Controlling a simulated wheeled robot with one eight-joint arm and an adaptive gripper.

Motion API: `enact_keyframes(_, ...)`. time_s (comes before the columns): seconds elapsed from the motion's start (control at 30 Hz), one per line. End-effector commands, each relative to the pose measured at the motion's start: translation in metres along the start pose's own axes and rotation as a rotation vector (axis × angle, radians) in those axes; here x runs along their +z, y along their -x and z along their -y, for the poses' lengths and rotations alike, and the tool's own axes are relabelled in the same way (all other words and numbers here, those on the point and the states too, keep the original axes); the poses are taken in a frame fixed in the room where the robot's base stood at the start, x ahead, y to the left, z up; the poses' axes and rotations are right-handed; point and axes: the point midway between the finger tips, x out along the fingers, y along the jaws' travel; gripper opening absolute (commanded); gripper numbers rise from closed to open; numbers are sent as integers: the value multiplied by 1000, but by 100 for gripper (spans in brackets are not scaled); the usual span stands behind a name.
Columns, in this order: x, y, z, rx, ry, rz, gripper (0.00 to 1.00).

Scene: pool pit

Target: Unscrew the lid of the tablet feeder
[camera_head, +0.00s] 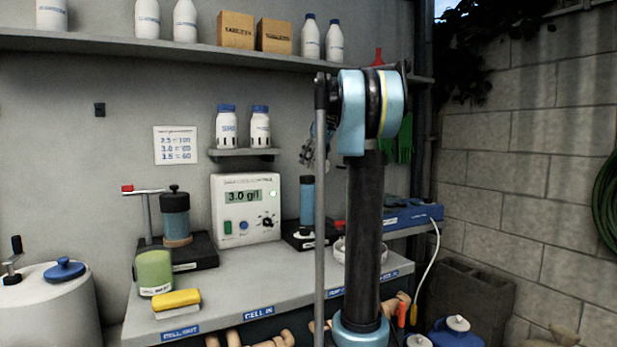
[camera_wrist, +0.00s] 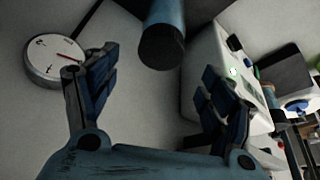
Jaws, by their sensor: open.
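No readable label marks the tablet feeder, so I cannot tell for sure which thing it is. One candidate is the white drum (camera_head: 45,310) at the lower left, with a blue knobbed lid (camera_head: 64,270) on top. Another is the teal canister (camera_head: 176,218) with a black knobbed lid (camera_head: 174,189), upright on a black base. My gripper (camera_wrist: 160,95) is open, with nothing between its fingers in the wrist view. A blue cylinder with a dark end (camera_wrist: 162,45) shows beyond the fingers. In the head view my gripper is mostly hidden behind my arm.
The white controller (camera_head: 245,208) reads 3.0 and stands mid-counter. A green pot (camera_head: 154,272) and yellow block (camera_head: 177,299) are near the front edge. A blue cylinder (camera_head: 307,200) stands right of the controller. A round dial (camera_wrist: 54,60) shows left in the wrist view.

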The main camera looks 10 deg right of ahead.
Motion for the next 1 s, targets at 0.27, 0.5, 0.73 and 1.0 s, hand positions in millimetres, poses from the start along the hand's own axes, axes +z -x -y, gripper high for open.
enact_keyframes(0.27,0,-41,0,1,0,0,76)
enact_keyframes(0.5,0,-57,0,1,0,0,76)
enact_keyframes(0.73,0,-59,0,1,-1,0,76)
enact_keyframes(1.0,0,-58,-1,1,-1,0,35)
